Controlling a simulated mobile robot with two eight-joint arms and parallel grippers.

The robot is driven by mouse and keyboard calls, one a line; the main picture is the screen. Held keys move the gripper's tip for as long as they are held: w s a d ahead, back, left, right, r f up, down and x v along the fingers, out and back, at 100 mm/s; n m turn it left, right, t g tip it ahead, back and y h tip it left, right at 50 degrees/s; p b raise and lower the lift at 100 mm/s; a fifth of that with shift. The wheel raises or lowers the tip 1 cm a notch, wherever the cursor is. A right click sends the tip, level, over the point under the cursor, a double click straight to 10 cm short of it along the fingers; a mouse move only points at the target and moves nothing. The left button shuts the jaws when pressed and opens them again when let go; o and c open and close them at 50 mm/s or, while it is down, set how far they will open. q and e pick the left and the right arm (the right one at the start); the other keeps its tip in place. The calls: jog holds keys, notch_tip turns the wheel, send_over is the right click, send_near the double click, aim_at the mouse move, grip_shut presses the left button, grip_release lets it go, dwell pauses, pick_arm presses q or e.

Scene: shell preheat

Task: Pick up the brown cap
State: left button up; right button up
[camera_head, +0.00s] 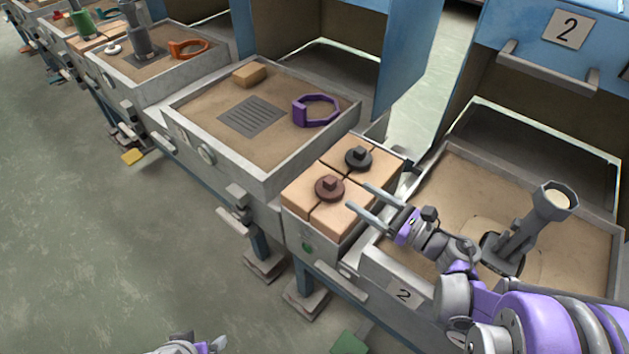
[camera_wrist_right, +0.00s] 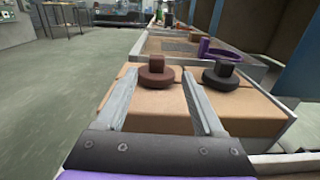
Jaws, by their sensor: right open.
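The brown cap (camera_head: 329,188) is a round disc with a square knob, sitting on tan blocks in a small grey tray in the head view. It also shows in the right wrist view (camera_wrist_right: 157,73), straight ahead between my fingers. My right gripper (camera_head: 358,197) is open and empty, its two fingers pointing at the cap from the right. In the right wrist view my right gripper (camera_wrist_right: 158,90) has one finger on each side of the cap's line; I cannot tell whether they touch it. Part of my left gripper (camera_head: 190,346) shows at the bottom edge; its fingers are unclear.
A black cap (camera_head: 358,158) stands close behind the brown one on the same blocks (camera_head: 335,217). A sand tray (camera_head: 270,180) beyond holds a purple ring tool (camera_head: 316,111) and a tan block (camera_head: 249,74). A grey column-shaped tool (camera_head: 517,235) stands in the right sand tray.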

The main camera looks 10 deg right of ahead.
aim_at(335, 182)
jog(key=x, duration=0.4)
jog(key=shift+a+f, duration=0.1)
jog(key=shift+a, duration=0.2)
jog(key=shift+b+x, duration=0.7)
jog(key=shift+x, duration=2.35)
grip_shut()
